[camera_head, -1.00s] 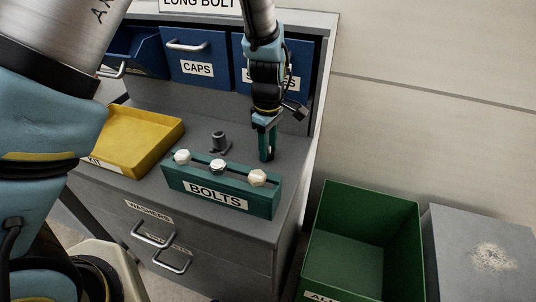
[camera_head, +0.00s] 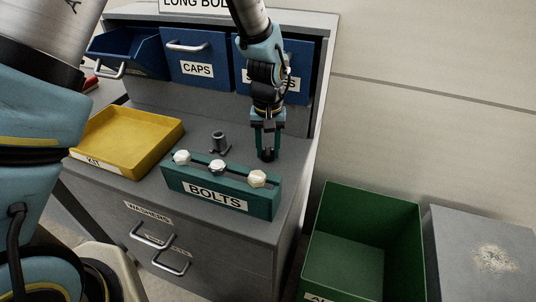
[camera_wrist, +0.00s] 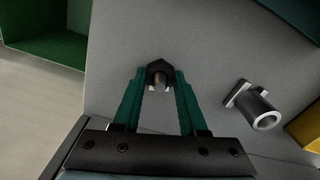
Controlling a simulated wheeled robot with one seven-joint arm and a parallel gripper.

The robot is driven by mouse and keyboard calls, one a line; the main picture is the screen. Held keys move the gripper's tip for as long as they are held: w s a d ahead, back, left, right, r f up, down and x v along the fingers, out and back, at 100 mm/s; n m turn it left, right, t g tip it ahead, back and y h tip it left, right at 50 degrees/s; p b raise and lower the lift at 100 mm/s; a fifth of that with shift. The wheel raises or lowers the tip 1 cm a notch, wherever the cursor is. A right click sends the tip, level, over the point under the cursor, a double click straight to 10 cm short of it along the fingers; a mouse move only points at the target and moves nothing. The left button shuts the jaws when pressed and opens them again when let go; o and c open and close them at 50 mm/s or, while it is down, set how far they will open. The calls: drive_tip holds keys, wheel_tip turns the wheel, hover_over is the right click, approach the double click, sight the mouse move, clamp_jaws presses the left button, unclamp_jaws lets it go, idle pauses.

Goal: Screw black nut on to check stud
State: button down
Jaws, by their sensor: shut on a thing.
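The black nut (camera_wrist: 157,69) is a dark hexagonal piece between my fingertips in the wrist view. My gripper (camera_wrist: 158,80) is shut on it from both sides. A short greyish-brown round end, apparently the check stud (camera_wrist: 160,83), shows in the middle of the nut. How far the nut sits on it cannot be told. In the head view my gripper (camera_head: 267,153) points down at the bench top, behind the right end of the bolts rack. The dark nut (camera_head: 267,155) shows low between the green fingers, and the stud is hidden there.
A grey hollow post on a foot (camera_head: 218,142) stands left of my gripper. The teal bolts rack (camera_head: 180,183) with white-headed bolts is in front. A yellow kit tray (camera_head: 165,137) lies left, blue bins (camera_head: 196,75) behind. A green bin (camera_head: 340,262) stands below right.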

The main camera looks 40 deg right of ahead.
drive_tip(key=m, duration=0.3)
drive_tip(key=m+p, duration=0.1)
drive_tip(key=m, duration=0.3)
drive_tip(key=shift+r, duration=0.1)
drive_tip(key=m+p, duration=0.2)
drive_tip(key=m, duration=0.3)
drive_tip(key=shift+m, duration=0.3)
drive_tip(key=m, duration=0.2)
drive_tip(key=shift+m, duration=0.4)
drive_tip(key=c, duration=0.6)
unclamp_jaws()
drive_tip(key=shift+o, duration=0.2)
drive_tip(key=shift+f, duration=0.2)
